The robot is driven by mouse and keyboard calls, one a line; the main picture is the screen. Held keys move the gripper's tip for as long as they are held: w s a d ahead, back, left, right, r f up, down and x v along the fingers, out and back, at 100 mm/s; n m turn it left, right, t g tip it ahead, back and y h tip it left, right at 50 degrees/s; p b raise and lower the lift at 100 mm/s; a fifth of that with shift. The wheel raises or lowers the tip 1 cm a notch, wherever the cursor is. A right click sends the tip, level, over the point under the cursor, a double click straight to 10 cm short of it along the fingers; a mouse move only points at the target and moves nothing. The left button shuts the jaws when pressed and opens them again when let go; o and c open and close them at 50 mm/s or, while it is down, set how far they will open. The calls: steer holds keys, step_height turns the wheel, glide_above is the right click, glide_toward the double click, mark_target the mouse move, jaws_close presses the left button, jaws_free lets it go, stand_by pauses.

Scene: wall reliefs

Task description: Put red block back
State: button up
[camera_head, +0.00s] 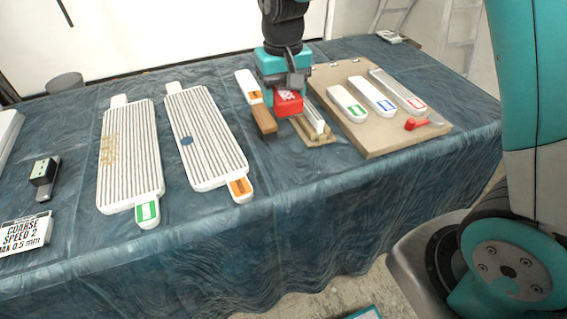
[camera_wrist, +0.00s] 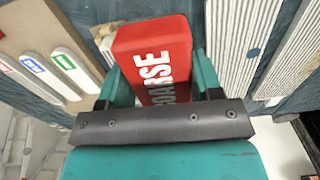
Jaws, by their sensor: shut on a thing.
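The red block (camera_head: 288,103) is held in my gripper (camera_head: 284,90) above the blue cloth table. In the wrist view the red block (camera_wrist: 155,55) shows white lettering that reads "COARSE" in part, and both teal fingers (camera_wrist: 160,82) press against its sides. In the head view a narrow pale rail on a tan base (camera_head: 318,138) lies just right of and below the block.
A tan board (camera_head: 385,138) on the right bears white pieces with green, blue and red labels (camera_head: 372,95) and a small red-handled item (camera_head: 415,124). Two ribbed white panels (camera_head: 130,155) (camera_head: 205,135) lie left.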

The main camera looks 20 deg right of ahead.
mark_target(283, 165)
step_height(283, 165, down, 19)
steer(key=shift+r+p, duration=0.1)
steer(key=shift+p, duration=0.3)
steer(key=shift+f, duration=0.2)
steer(key=o, duration=0.9)
steer(key=shift+r, duration=0.2)
